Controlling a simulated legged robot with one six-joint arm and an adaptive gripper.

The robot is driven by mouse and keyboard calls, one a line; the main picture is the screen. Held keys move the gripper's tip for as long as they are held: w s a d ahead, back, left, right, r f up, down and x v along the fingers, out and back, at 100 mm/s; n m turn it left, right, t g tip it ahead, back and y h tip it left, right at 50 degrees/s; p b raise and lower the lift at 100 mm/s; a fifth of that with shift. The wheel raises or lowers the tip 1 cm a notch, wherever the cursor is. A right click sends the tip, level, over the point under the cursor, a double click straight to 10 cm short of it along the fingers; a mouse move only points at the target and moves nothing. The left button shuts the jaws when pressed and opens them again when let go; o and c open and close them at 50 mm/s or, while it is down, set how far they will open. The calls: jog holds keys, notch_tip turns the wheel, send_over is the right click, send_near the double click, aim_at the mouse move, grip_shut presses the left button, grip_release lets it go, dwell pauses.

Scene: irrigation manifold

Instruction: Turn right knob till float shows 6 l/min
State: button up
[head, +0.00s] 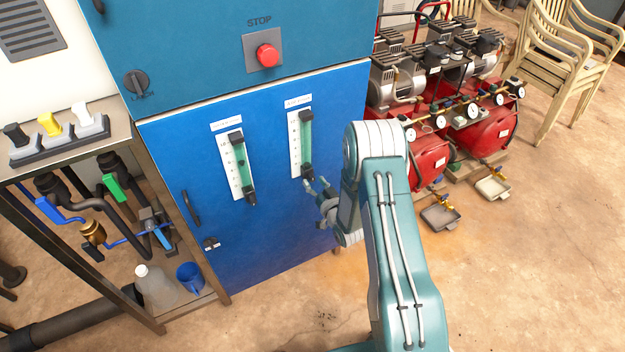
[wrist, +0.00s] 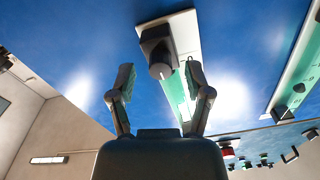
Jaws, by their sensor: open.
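The right flow meter (head: 294,150) is a white scaled plate with a green tube, upright on the blue cabinet door. Its black right knob (head: 308,172) is at the tube's lower end. In the wrist view the knob (wrist: 157,50) sits ahead, roughly centred between my fingertips, with no clear contact. My gripper (head: 317,183) is open and empty, just below and in front of this knob; both fingers show in the wrist view (wrist: 158,72). The float and its reading are too small to make out.
The left flow meter (head: 229,172) with its own black knob (head: 250,198) is beside it. A red stop button (head: 267,55) is above. Red compressors (head: 425,150) stand right of the cabinet. A pipe rack with coloured valve handles (head: 113,187) is at left.

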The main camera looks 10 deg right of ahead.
jog(key=shift+x, duration=0.8)
grip_shut()
jog(key=shift+n, duration=0.3)
